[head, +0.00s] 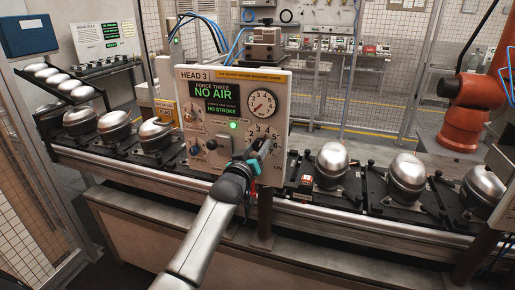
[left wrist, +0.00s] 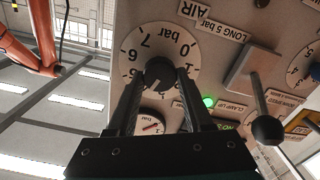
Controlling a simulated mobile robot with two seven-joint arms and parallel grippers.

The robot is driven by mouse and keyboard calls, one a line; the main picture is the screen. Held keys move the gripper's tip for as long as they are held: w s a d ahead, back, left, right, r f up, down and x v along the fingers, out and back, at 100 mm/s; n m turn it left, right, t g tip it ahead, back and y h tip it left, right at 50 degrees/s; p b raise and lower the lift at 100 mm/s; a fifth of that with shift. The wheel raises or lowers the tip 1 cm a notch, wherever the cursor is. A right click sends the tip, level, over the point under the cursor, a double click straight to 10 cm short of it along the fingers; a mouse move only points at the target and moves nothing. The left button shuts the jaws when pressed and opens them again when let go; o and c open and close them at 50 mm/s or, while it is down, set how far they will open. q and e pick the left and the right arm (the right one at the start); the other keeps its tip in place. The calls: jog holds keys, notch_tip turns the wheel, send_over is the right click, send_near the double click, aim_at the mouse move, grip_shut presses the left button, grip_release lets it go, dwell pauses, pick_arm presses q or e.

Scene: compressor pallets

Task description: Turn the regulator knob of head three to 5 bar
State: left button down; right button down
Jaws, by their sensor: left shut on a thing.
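The head 3 panel (head: 185,88) stands in the middle of the head view, with a green display (head: 211,95) reading "FORCE THREE NO AIR" and "NO STROKE". Under its round gauge (head: 262,103) is the regulator dial, with numbers around the knob. In the left wrist view the white dial (left wrist: 133,50) shows "0 bar", 6 and 7, with the black regulator knob (left wrist: 159,70) at its centre. My left gripper (left wrist: 160,82) is shut on the knob, one finger on each side. It also shows in the head view (head: 257,157). The knob's exact pointer setting is hard to read. My right gripper is out of view.
A lever with a black ball end (left wrist: 267,130) sticks out beside the dial. A green lamp (head: 233,126) is lit on the panel. Metal domes (head: 333,162) stand along the conveyor (head: 330,217) on both sides. An orange robot arm (head: 470,100) stands at right.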

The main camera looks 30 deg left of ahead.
pick_arm(q)
jog(key=m+p, duration=0.1)
jog(key=m, duration=0.2)
jog(key=shift+p, duration=0.3)
jog(key=shift+d+m+p, duration=0.1)
jog(key=shift+m+p, duration=0.45)
jog(key=shift+m, duration=1.75)
jog(key=shift+c, duration=1.5)
grip_release()
jog(key=v, duration=1.5)
